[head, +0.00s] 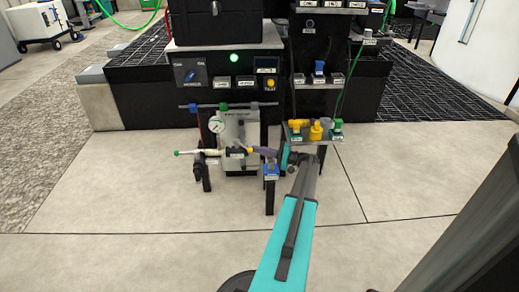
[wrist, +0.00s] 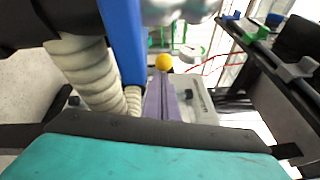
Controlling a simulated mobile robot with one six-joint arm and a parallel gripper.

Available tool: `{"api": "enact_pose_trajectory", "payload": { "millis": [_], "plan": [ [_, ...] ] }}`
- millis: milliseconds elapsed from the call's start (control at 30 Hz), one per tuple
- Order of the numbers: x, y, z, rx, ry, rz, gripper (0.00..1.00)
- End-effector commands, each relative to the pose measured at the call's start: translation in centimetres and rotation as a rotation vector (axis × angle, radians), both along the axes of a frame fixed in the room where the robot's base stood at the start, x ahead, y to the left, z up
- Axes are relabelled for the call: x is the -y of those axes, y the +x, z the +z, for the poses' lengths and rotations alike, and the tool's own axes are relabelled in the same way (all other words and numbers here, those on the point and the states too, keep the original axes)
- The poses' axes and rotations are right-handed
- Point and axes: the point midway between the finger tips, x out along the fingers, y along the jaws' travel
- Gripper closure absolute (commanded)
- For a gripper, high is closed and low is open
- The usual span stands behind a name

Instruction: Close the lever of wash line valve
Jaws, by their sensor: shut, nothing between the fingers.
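A pipe rig with a pale horizontal pipe (head: 210,152) stands low in front of the black machine in the head view. A purple lever-like sleeve (head: 262,151) lies along its right end; a purple bar (wrist: 160,102) also shows in the wrist view. Labels are too small to read, so I cannot tell for certain which part is the wash line valve or how far its lever is turned. My gripper (head: 289,158) is shut and empty, just right of the purple sleeve. Whether it touches the sleeve is unclear. The wrist view does not show its fingertips clearly.
A round gauge (head: 216,124) sits upper left on the rig. A blue fitting (head: 271,171) is below the sleeve, and yellow fittings (head: 316,130) are right of it. A ribbed hose (wrist: 88,75) and blue bar (wrist: 121,40) crowd the wrist view. Floor in front is clear.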

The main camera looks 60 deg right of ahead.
Motion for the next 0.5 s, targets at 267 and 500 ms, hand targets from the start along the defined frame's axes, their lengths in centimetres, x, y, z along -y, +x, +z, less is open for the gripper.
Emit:
{"api": "enact_pose_trajectory", "payload": {
  "millis": [267, 500],
  "plan": [
    [-1.17, -0.07, 0.08, 0.0, -0.001, 0.001, 1.0],
    [-1.15, -0.03, 0.03, 0.001, -0.001, 0.002, 1.0]
  ]
}}
